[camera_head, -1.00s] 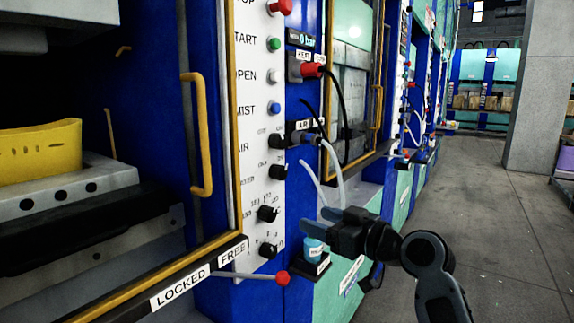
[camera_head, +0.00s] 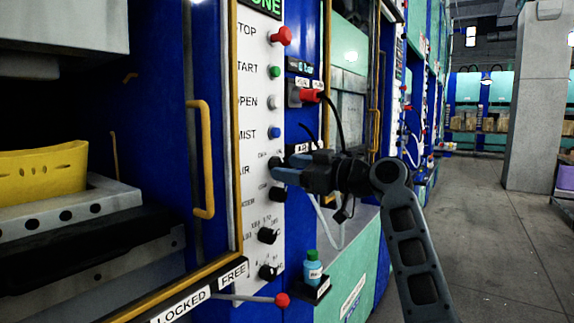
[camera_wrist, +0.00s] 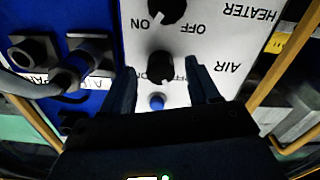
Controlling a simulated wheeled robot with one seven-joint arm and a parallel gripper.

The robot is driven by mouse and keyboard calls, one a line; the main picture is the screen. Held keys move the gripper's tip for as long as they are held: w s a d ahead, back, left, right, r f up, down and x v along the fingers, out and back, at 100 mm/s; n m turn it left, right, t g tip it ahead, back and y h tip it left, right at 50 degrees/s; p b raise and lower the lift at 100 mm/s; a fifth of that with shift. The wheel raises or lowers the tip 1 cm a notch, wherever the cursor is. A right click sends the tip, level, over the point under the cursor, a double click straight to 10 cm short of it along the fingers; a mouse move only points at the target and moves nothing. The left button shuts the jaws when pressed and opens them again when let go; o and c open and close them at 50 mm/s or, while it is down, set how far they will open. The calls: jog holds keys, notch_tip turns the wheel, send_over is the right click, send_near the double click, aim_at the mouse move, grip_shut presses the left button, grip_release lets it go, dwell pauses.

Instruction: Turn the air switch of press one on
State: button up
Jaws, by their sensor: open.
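The air switch is a black rotary knob (camera_head: 275,163) on the white control panel (camera_head: 257,110) of press one, beside the partly hidden AIR label. In the wrist view the knob (camera_wrist: 160,67) sits between my two fingertips, with a gap on each side. My gripper (camera_head: 283,169) is open, empty and close to the panel at the height of this knob; it also shows in the wrist view (camera_wrist: 163,80). In the head view my fingers partly cover the knob. Its ON and OFF marks and its pointer are not clearly readable.
The heater knob (camera_wrist: 167,10) and the blue mist button (camera_wrist: 157,101) flank the air knob. A red-tipped lever (camera_head: 282,300) and a blue bottle (camera_head: 313,270) are lower down. Cables and hoses (camera_head: 338,115) hang right of the panel. The aisle floor (camera_head: 490,235) is clear.

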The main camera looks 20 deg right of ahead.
jog(key=shift+w+a, duration=0.45)
jog(key=shift+w, duration=0.15)
jog(key=shift+c, duration=0.3)
jog(key=c, duration=1)
jog(key=shift+m, duration=0.4)
jog(key=m+p, duration=0.2)
jog(key=m, duration=0.3)
jog(key=shift+a+m, duration=0.1)
jog(key=shift+m, duration=0.2)
jog(key=m+p, duration=0.2)
jog(key=m, duration=0.3)
jog(key=shift+s+p, duration=0.1)
jog(key=shift+p, duration=0.3)
jog(key=shift+m, duration=0.4)
